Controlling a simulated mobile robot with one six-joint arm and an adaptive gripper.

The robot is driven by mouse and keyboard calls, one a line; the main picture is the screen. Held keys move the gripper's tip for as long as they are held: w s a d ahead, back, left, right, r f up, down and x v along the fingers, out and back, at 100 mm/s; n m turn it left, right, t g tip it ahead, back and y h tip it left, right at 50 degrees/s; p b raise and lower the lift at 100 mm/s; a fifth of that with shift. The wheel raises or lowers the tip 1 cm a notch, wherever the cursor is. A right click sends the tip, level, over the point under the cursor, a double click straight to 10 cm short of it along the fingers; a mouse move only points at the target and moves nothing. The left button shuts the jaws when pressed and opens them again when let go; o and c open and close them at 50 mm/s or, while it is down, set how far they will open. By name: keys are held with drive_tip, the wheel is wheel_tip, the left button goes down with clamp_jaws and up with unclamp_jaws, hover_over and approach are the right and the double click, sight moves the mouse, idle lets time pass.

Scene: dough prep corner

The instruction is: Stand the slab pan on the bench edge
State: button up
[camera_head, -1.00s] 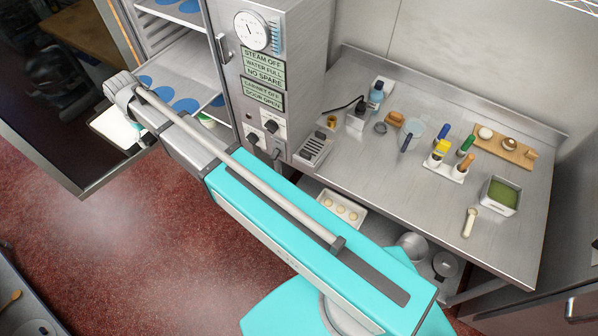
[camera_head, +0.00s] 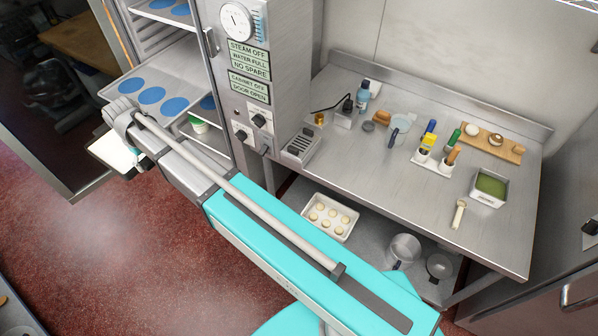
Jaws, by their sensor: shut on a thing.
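The slab pan (camera_head: 108,151), as I take it, is a flat pale rectangular thing at the left, partly hidden by my wrist. My gripper (camera_head: 136,160) is shut on it at its right side and holds it up in front of the open cabinet. The fingertips are mostly hidden, and whether the pan is quite level is hard to tell. The steel bench (camera_head: 390,187) stands at the right, well apart from the pan. Its front edge runs bare from the cabinet down to the lower right corner.
A steam cabinet (camera_head: 247,112) with shelves of blue discs (camera_head: 152,95) stands beside the bench. On the bench are a green-filled pan (camera_head: 488,187), a pale-handled tool (camera_head: 459,213), a bottle holder (camera_head: 432,163) and a wooden board (camera_head: 490,143). A dough tray (camera_head: 330,217) sits below.

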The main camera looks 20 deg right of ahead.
wheel_tip(320, 180, down, 18)
drive_tip(key=b, duration=1.7)
drive_tip(key=shift+s+f+b, duration=0.25)
drive_tip(key=shift+s+b, duration=0.1)
drive_tip(key=shift+s, duration=0.1)
drive_tip(key=shift+a, duration=0.1)
